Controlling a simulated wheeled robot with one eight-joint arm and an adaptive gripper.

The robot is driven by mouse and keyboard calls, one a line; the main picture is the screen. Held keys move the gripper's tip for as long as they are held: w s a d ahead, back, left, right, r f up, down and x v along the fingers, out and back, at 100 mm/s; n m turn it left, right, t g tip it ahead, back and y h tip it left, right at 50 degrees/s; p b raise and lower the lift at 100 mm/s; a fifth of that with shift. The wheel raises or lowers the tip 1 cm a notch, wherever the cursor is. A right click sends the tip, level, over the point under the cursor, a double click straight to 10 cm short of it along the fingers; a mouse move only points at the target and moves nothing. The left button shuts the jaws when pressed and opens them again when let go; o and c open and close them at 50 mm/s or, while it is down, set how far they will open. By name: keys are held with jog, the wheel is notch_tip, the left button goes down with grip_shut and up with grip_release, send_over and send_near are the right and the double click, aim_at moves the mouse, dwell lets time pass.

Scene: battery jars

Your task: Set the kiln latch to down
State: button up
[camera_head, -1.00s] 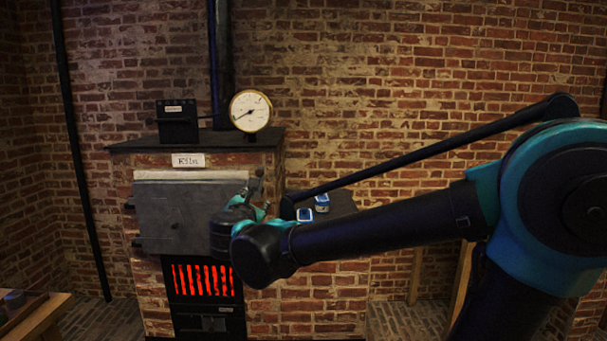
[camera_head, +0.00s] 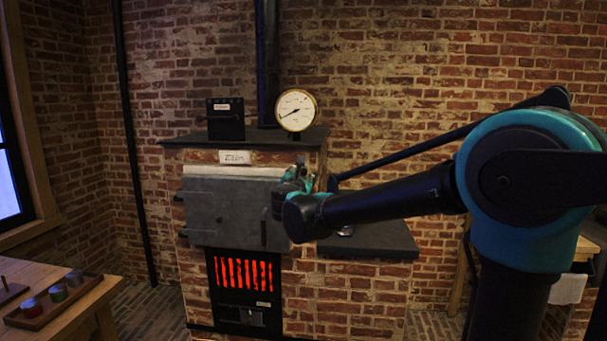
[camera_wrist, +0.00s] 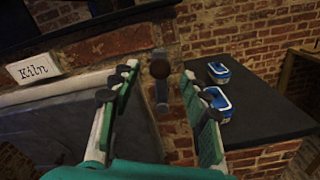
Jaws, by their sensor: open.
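The kiln (camera_head: 345,300) is a brick block with a grey metal door (camera_head: 225,212) and a white "Kiln" label. In the wrist view the kiln latch (camera_wrist: 161,92) is a short lever at the kiln's right side. Its round brown knob is at the top of its shaft, so it looks raised. My gripper (camera_wrist: 160,80) is open, with one green-padded finger on each side of the latch in the picture. I cannot tell how far beyond the fingertips the latch is. In the head view my gripper (camera_head: 300,178) is at the door's upper right, and my wrist hides part of it.
A dark side shelf (camera_head: 385,240) on the right bears two blue-and-white tins (camera_wrist: 218,72). A gauge (camera_head: 296,110) and a black box (camera_head: 225,118) stand on the kiln top. Red-glowing bars (camera_head: 244,274) show below the door. A wooden table (camera_head: 75,310) with jars stands at the left.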

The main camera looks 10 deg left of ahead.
aim_at(303, 173)
jog(key=shift+w, duration=2)
jog(key=shift+c, duration=0.2)
grip_shut()
